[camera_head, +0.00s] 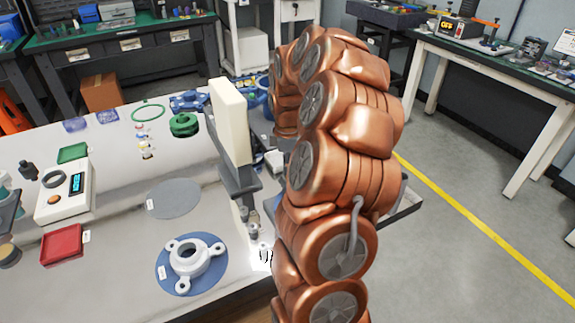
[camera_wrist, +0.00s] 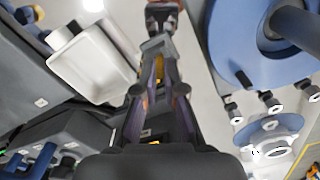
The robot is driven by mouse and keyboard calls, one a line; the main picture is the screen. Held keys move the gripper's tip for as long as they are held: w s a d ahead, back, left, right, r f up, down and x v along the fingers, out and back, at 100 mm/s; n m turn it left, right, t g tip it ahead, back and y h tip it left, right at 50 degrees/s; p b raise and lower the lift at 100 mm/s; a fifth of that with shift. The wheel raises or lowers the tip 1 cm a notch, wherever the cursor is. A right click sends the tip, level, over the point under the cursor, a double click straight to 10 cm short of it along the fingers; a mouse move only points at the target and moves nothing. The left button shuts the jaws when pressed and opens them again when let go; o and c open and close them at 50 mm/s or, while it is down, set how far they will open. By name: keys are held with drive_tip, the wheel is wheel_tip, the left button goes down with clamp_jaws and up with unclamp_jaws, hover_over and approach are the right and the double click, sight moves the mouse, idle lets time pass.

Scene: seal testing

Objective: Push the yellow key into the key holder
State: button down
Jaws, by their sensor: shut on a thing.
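In the wrist view my gripper (camera_wrist: 158,75) points up the picture, with its dark fingers drawn together near the tips. A small bit of yellow, which looks like the yellow key (camera_wrist: 160,66), shows between the fingers; most of it is hidden. A grey and dark fitting (camera_wrist: 156,44) lies just beyond the fingertips. It may be the key holder, but I cannot tell how far the key is in it. In the head view my copper-coloured arm hides my gripper, the key and the holder.
In the head view a tall cream panel (camera_head: 230,120) stands left of my arm. A blue disc with a white flanged part (camera_head: 190,257), a grey disc (camera_head: 174,198), a red tray (camera_head: 62,244) and a white meter (camera_head: 66,190) lie on the grey table. Open floor is at right.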

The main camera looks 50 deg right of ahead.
idle(0.3)
drive_tip(key=shift+r+p, duration=0.85)
drive_tip(key=shift+r, duration=1.25)
